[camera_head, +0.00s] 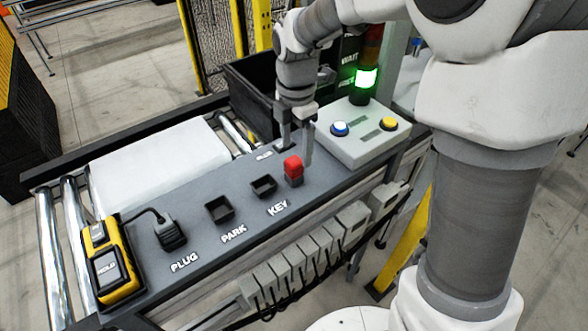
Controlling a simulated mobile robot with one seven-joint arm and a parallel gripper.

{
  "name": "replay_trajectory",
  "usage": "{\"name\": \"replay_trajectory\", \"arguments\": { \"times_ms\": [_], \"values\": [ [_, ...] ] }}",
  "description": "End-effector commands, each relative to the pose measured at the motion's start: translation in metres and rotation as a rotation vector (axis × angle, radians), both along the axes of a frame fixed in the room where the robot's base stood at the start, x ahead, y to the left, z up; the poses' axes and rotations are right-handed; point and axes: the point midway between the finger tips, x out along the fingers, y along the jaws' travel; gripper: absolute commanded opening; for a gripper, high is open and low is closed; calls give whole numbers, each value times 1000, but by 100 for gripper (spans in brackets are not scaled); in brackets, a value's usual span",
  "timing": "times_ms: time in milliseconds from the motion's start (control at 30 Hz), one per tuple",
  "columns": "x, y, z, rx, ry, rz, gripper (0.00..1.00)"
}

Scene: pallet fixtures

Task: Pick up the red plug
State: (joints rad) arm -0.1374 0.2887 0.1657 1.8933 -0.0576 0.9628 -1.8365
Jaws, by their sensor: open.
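The red plug (293,166) stands upright on the dark grey panel (200,262), just right of the KEY label. Its lower part is dark. My gripper (296,150) is open and points down over the panel, right at the red plug. One finger shows behind and left of the plug's top, the other close by its right side. I cannot tell whether either finger touches it. Nothing is seen held between the fingers.
A black connector (171,235) is cabled to a yellow device (112,265). A button box (365,132) and lit green lamp (366,80) stand right. A black bin (250,92) is behind.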

Motion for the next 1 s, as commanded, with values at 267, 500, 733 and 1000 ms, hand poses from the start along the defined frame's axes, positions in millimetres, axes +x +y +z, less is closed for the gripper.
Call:
{"name": "replay_trajectory", "arguments": {
  "times_ms": [267,500,733,1000],
  "values": [
    [-3,4,-39,-1,5,0,78],
    [-2,4,-51,-1,1,-1,78],
    [-2,4,-51,0,1,-1,61],
    [-2,4,-51,0,1,-1,13]
  ]
}}
